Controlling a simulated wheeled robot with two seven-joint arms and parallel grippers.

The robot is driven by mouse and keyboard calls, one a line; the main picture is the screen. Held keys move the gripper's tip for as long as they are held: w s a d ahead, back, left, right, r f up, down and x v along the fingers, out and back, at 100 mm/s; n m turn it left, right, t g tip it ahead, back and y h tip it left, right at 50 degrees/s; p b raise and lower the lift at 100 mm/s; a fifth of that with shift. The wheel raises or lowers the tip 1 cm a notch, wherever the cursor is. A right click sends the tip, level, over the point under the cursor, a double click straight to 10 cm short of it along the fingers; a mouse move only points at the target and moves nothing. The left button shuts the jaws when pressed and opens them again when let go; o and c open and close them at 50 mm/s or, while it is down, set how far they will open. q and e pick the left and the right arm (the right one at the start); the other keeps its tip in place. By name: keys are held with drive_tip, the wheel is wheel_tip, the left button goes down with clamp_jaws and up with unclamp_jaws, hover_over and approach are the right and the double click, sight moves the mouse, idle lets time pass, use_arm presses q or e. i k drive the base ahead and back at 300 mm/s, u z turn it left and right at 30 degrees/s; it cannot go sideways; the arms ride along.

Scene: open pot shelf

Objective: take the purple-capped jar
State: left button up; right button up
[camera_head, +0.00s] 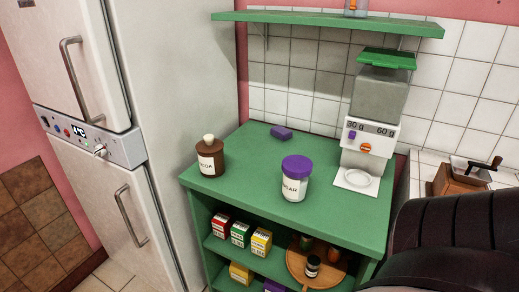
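The purple-capped jar (295,180) stands upright on the green shelf unit's top (245,195), near the middle. It is white or clear-bodied with a wide purple lid, and its label appears to read SUGAR. Nothing touches it. Neither my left gripper nor my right gripper is in view.
A brown cocoa jar (210,157) stands left of it; a small purple block (281,133) lies behind. A dispenser (374,120) with a white plate (357,180) stands right. A green wall shelf (330,20) hangs above. A dark shape blocks the lower right.

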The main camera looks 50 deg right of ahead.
sight(294, 190)
drive_tip(key=u, duration=0.1)
drive_tip(key=i, duration=0.55)
drive_tip(key=z, duration=2.4)
drive_tip(key=i, duration=0.5)
drive_tip(key=u, duration=0.1)
drive_tip(key=k, duration=0.5)
drive_tip(key=z, duration=2.05)
drive_tip(key=k, duration=1.2)
drive_tip(key=u, duration=1.65)
drive_tip(key=i, duration=1)
